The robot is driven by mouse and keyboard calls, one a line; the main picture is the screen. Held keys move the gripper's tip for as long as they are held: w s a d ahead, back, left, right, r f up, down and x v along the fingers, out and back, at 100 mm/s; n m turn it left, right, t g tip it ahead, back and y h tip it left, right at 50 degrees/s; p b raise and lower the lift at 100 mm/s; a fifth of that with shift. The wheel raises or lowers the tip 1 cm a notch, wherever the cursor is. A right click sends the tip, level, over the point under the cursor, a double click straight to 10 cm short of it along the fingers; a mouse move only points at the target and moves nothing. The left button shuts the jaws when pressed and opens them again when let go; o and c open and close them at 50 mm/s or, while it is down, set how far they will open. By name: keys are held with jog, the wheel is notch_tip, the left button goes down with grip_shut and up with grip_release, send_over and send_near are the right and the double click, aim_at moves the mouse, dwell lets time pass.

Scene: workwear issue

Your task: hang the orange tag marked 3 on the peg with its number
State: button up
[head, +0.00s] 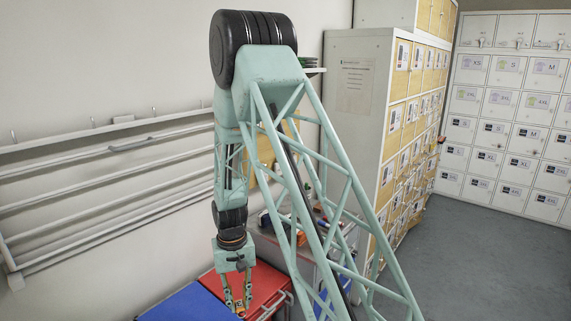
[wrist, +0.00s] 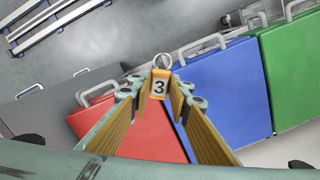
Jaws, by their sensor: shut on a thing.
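My gripper (head: 238,304) points down over the red and blue lids in the head view. In the wrist view its fingers (wrist: 159,93) are shut on an orange tag (wrist: 159,76) with a black 3 on a white face. The tag's metal ring (wrist: 163,61) sticks out beyond the fingertips. In the head view only a small orange bit of the tag shows between the fingertips. A tan board (head: 265,151) on the wall is mostly hidden behind my arm. I cannot make out a numbered peg in either view.
A red lid (head: 262,284), a blue lid (head: 190,304) and a green lid (wrist: 293,70) with handles lie below. White rails (head: 100,160) run along the left wall. A tan-door cabinet (head: 398,115) and white lockers (head: 505,110) stand right. The grey floor (head: 460,260) is clear.

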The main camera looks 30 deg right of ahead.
jog(key=shift+w+d+r+m, duration=0.3)
jog(key=shift+d+r+m, duration=0.05)
jog(key=shift+m, duration=0.35)
jog(key=w+d+r+m+t+y+p, duration=0.1)
jog(key=w+d+r+m+t+y, duration=0.1)
jog(key=w+d+r+m+y, duration=0.5)
jog(key=w+d+r+m+t+y+p, duration=0.2)
jog(key=w+r+m, duration=0.8)
jog(key=m, duration=0.2)
jog(key=w+d+r+m+t+h, duration=0.1)
jog(key=w+d+r+m+t, duration=0.3)
jog(key=d+r, duration=0.8)
jog(key=w+d+r+m+t+h+p, duration=0.1)
jog(key=w+d+r+m+t, duration=0.4)
jog(key=d+r, duration=0.6)
jog(key=w+t+h, duration=0.1)
jog(key=w+t, duration=0.1)
jog(key=w, duration=0.1)
jog(key=shift+d+r, duration=0.35)
jog(key=shift+d, duration=0.05)
jog(key=shift+w+a+p, duration=0.15)
jog(key=shift+w+p, duration=0.15)
jog(key=shift+p, duration=0.1)
jog(key=p+x, duration=0.1)
jog(key=x, duration=0.8)
jog(key=shift+w+r+p, duration=0.15)
jog(key=shift+r+p, duration=0.05)
jog(key=shift+p, duration=0.15)
